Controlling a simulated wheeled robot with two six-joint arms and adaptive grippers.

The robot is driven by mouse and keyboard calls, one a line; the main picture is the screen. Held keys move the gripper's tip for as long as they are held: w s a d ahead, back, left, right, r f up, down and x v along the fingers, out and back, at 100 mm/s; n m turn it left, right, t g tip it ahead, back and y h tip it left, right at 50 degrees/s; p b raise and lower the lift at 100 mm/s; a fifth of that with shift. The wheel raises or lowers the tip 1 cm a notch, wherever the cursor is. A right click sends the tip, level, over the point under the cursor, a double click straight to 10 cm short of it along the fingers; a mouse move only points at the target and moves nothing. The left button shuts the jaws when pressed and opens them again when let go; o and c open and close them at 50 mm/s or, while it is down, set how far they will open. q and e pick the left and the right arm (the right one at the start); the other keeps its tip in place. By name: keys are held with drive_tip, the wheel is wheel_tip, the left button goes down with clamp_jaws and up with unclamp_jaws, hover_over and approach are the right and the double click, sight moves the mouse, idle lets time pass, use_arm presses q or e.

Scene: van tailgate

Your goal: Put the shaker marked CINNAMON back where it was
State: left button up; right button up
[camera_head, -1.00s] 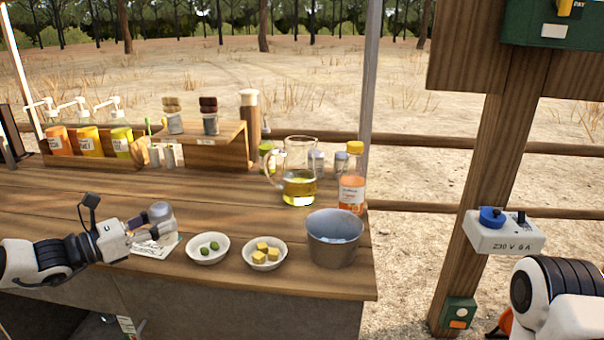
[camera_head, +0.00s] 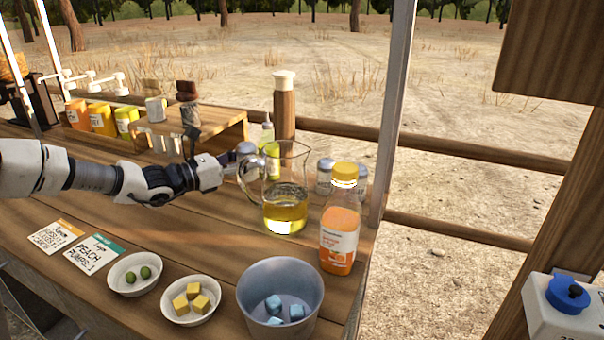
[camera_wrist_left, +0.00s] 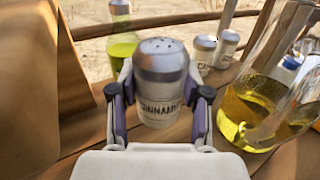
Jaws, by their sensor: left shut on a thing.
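My left gripper (camera_wrist_left: 158,108) is shut on the shaker marked CINNAMON (camera_wrist_left: 162,85), a white-labelled jar with a grey perforated lid, held upright. In the head view my left gripper (camera_head: 230,162) reaches in from the left, and the shaker's grey lid (camera_head: 246,148) shows just left of the glass jug (camera_head: 285,205). I cannot tell whether the shaker's base touches the counter. Two similar shakers stand behind the jug (camera_head: 325,174) (camera_head: 361,178); their labels are only partly readable in the left wrist view (camera_wrist_left: 204,50). My right gripper is out of view.
A green bottle (camera_wrist_left: 121,35) stands behind the held shaker, with a wooden shelf (camera_wrist_left: 28,90) to its left. An orange bottle (camera_head: 340,225) is right of the jug. Bowls of olives (camera_head: 135,274) and yellow cubes (camera_head: 190,302), a metal bucket (camera_head: 280,290) and cards (camera_head: 92,255) line the front.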

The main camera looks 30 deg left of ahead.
use_arm(q)
drive_tip(key=x, duration=0.4)
drive_tip(key=d+f+x, duration=0.1)
drive_tip(key=x, duration=0.3)
drive_tip(key=s+d+b+x, duration=0.1)
drive_tip(key=x, duration=0.3)
drive_tip(key=shift+w+d+f, duration=0.15)
drive_tip(key=shift+d+f, duration=0.05)
drive_tip(key=shift+d, duration=0.05)
drive_tip(key=shift+w+d+f, duration=0.1)
drive_tip(key=shift+w+f, duration=0.05)
wheel_tip(320, 180, down, 3)
drive_tip(key=shift+f+b, duration=0.15)
drive_tip(key=shift+b, duration=0.15)
drive_tip(key=shift+f+b, duration=0.1)
drive_tip(key=shift+b, duration=0.2)
drive_tip(key=o, duration=1)
